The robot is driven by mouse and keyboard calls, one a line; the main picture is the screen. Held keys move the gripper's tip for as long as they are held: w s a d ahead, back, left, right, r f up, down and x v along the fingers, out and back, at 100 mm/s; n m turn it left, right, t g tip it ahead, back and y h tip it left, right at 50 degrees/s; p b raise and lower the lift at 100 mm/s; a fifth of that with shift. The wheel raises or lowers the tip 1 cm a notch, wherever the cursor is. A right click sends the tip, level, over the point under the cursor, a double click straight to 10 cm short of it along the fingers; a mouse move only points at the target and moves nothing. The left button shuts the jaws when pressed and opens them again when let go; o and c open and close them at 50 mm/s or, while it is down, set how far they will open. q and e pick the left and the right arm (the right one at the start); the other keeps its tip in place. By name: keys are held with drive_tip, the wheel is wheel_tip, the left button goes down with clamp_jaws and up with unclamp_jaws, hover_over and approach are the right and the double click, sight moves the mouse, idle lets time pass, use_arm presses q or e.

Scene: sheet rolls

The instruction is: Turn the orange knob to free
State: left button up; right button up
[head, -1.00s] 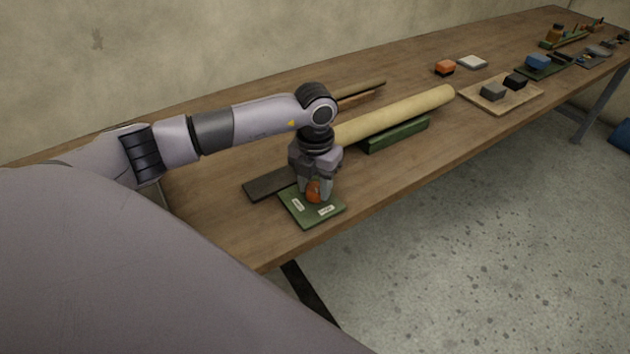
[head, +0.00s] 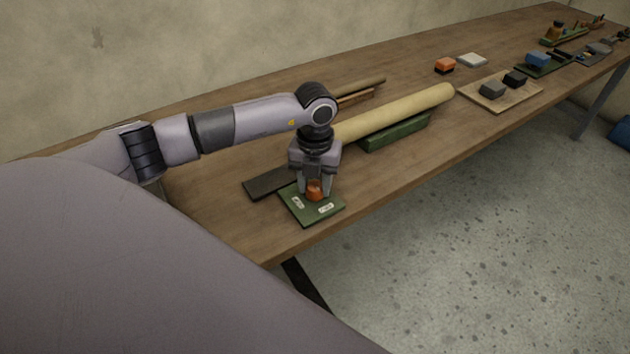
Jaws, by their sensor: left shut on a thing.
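The orange knob (head: 314,191) sits on a green plate (head: 308,217) near the table's front edge. Two small white labels, too small to read, lie on the plate in front of the knob. My left gripper (head: 315,187) points down over the plate and is shut on the knob, one finger on each side. The fingers hide part of the knob, and I cannot tell which label it points at. My right gripper is not in the head view.
A long cream roll (head: 400,112) lies behind on a green support (head: 395,134). A dark flat strip (head: 264,184) touches the plate's left side.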

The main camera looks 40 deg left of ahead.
sight(315, 185)
use_arm(q)
drive_tip(key=shift+r, duration=0.1)
drive_tip(key=o, duration=1.1)
drive_tip(key=shift+c, duration=0.2)
wheel_tip(315, 185, up, 7)
drive_tip(key=shift+r, duration=0.1)
